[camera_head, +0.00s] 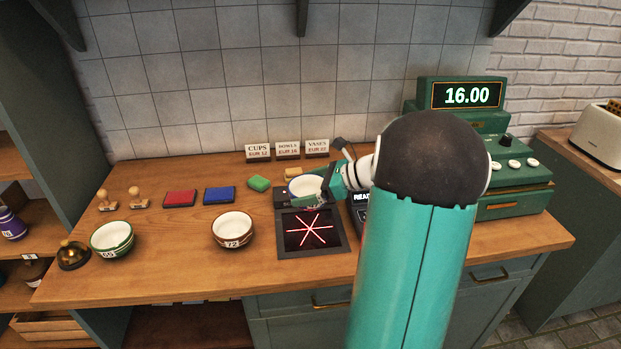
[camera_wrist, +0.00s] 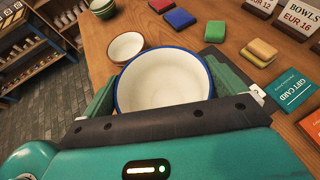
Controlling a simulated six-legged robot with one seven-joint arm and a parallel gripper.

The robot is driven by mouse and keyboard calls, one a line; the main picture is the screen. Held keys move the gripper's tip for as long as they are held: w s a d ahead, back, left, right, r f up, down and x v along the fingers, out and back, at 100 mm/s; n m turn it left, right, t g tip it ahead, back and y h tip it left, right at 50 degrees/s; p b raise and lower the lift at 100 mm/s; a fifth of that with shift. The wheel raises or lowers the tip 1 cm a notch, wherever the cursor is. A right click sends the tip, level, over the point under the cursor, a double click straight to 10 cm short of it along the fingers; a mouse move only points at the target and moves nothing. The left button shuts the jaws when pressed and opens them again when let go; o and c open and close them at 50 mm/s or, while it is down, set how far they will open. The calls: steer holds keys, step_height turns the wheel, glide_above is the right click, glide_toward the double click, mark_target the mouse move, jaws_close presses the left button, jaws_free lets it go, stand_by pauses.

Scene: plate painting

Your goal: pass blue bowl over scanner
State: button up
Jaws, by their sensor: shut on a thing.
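The blue bowl (camera_head: 305,186), white inside with a blue rim, is held up over the back part of the scanner. It also shows large in the wrist view (camera_wrist: 165,80). My gripper (camera_head: 318,193) is shut on the bowl, with a green finger on each side of it. The scanner (camera_head: 283,244) is a dark plate in the counter with a red star of light lines on its glass. The bowl looks upright. Its outer side is mostly hidden in the wrist view.
A red-brown bowl (camera_head: 232,230) stands left of the scanner, and a green-rimmed bowl (camera_head: 112,239) farther left by a bell (camera_head: 73,256). Red (camera_head: 180,198) and blue (camera_head: 219,194) pads lie behind. A green register (camera_head: 510,205) showing 16.00 stands right. My arm hides part of the counter.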

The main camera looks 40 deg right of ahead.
steer(key=shift+s+r, duration=0.1)
steer(key=shift+r, duration=0.05)
steer(key=shift+r, duration=2.5)
